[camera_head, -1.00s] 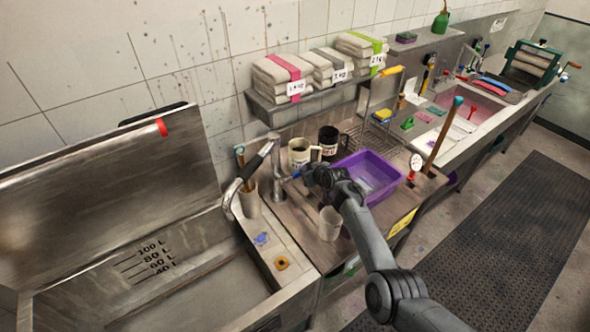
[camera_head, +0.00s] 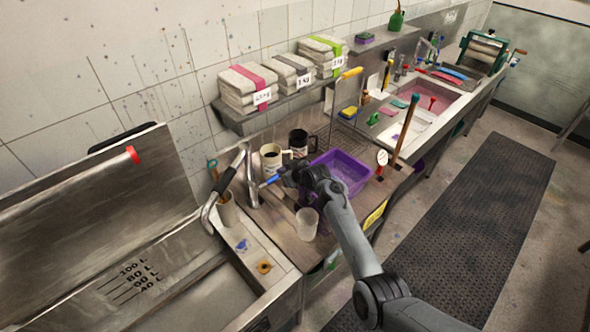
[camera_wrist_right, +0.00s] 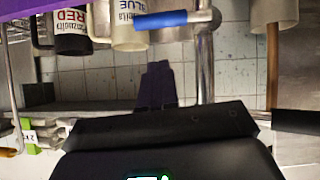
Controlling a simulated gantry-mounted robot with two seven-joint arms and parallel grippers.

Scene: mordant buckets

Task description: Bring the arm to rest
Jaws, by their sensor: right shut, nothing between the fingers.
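Whether the gripper touches the lever I cannot tell. My right arm reaches in from the lower right, passing in front of the purple tub (camera_head: 350,165). My left gripper is not in view.
A cream mug (camera_head: 270,162) and a black mug (camera_head: 298,146) stand behind the gripper. A pale beaker (camera_head: 307,224) stands close below my forearm. The tap (camera_head: 249,165) and a large steel vat (camera_head: 75,222) are to the left. The floor mat (camera_head: 465,220) is clear.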

